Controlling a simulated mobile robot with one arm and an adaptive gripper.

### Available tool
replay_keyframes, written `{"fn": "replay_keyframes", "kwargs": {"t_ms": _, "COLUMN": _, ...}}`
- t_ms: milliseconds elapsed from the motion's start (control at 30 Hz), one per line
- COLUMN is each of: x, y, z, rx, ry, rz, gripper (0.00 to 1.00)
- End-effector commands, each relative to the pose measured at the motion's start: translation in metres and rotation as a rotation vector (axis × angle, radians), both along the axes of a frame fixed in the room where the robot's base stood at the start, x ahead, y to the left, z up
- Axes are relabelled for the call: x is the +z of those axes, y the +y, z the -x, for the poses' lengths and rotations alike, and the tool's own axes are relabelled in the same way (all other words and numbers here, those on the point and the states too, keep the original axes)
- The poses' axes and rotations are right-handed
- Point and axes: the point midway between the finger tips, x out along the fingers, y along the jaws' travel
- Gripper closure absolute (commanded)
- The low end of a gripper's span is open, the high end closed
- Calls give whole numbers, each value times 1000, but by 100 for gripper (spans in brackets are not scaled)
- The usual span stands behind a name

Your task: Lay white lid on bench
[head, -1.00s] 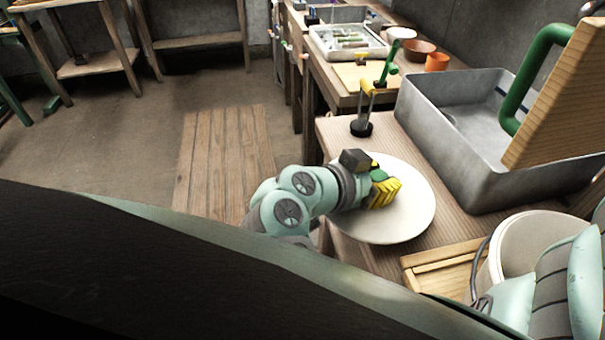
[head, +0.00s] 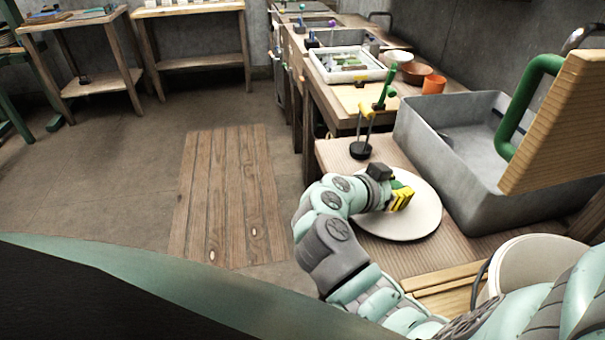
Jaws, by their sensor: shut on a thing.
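The white lid (head: 412,222) is a round, pale disc at the near part of the wooden bench (head: 345,153). It looks flat and level, over or on the bench top; I cannot tell whether it touches the wood. My gripper (head: 401,198), with yellow fingers, is at the lid's upper middle. It is shut on a green part (head: 397,185) that looks like the lid's handle. The fingers and wrist hide part of the handle and the lid's left side.
A grey metal basin (head: 470,205) stands right of the lid. A green-handled wooden board (head: 560,125) is above it. A white bucket (head: 530,262) and a wooden frame (head: 440,278) are nearer. A small stand (head: 361,150) is behind the lid. Bare bench lies left of the basin.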

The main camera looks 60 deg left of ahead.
Motion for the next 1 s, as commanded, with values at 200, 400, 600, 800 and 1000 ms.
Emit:
{"fn": "replay_keyframes", "kwargs": {"t_ms": 200, "x": 0, "y": 0, "z": 0, "rx": -1, "ry": -2, "rz": -2, "gripper": 100}}
{"fn": "replay_keyframes", "kwargs": {"t_ms": 400, "x": -1, "y": 0, "z": 0, "rx": 0, "ry": -1, "rz": -2, "gripper": 61}}
{"fn": "replay_keyframes", "kwargs": {"t_ms": 600, "x": -1, "y": 0, "z": 0, "rx": 1, "ry": -2, "rz": -1, "gripper": 42}}
{"fn": "replay_keyframes", "kwargs": {"t_ms": 800, "x": -1, "y": 0, "z": 0, "rx": 1, "ry": -2, "rz": -1, "gripper": 42}}
{"fn": "replay_keyframes", "kwargs": {"t_ms": 1000, "x": 4, "y": 2, "z": 9, "rx": 6, "ry": -2, "rz": -4, "gripper": 42}}
